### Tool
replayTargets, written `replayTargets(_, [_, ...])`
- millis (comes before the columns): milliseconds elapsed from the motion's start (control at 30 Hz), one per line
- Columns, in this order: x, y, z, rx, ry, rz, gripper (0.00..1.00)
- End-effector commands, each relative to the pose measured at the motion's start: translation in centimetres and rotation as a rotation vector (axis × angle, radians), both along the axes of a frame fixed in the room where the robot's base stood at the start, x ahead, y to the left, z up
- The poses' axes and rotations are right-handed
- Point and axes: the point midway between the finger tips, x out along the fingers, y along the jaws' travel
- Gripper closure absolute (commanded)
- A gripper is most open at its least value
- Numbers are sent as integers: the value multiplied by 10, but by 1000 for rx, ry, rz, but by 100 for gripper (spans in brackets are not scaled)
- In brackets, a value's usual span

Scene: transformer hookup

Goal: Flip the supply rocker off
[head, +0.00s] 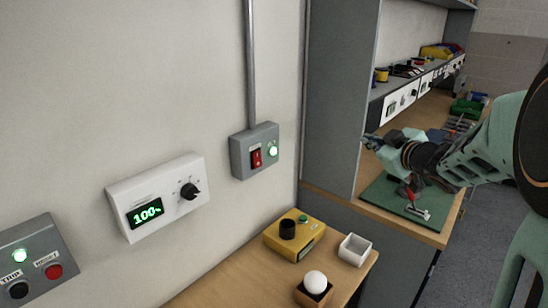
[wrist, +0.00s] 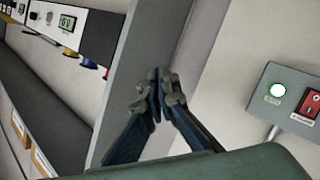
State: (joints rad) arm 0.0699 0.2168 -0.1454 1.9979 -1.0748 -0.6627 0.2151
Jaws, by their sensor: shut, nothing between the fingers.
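The supply rocker (head: 256,158) is a red switch on a grey wall box (head: 240,160) below a vertical conduit. A green lamp (head: 272,151) beside it is lit. In the wrist view the red rocker (wrist: 311,106) shows at the right edge, with the lit lamp (wrist: 278,90) to its left. My gripper (head: 370,142) is in front of the grey cabinet side, to the right of the box and apart from it. In the wrist view its fingers (wrist: 157,96) are together and empty.
A white panel (head: 158,190) reading 100% and a grey trip/reset box (head: 35,262) are on the wall at left. Below, the bench holds a yellow device (head: 276,240), a white tray (head: 355,247) and a white ball (head: 315,282). The cabinet's grey side panel (head: 340,100) juts out right of the rocker.

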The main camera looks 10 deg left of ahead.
Motion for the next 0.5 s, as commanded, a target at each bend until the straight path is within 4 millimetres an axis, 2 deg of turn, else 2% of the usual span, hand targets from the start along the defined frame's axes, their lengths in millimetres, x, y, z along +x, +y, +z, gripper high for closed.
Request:
replayTargets(33, [-19, 23, -15, 76, 41, 78, 100])
replayTargets(100, [-48, 57, -30, 184, 94, 189, 100])
replayTargets(200, [-90, 96, -41, 327, 169, 323, 100])
replayTargets(333, [-134, 128, -44, 465, 249, 445, 100])
replayTargets(400, [-150, 138, -44, 513, 277, 487, 100])
replayTargets(500, [-162, 145, -42, 551, 298, 519, 100])
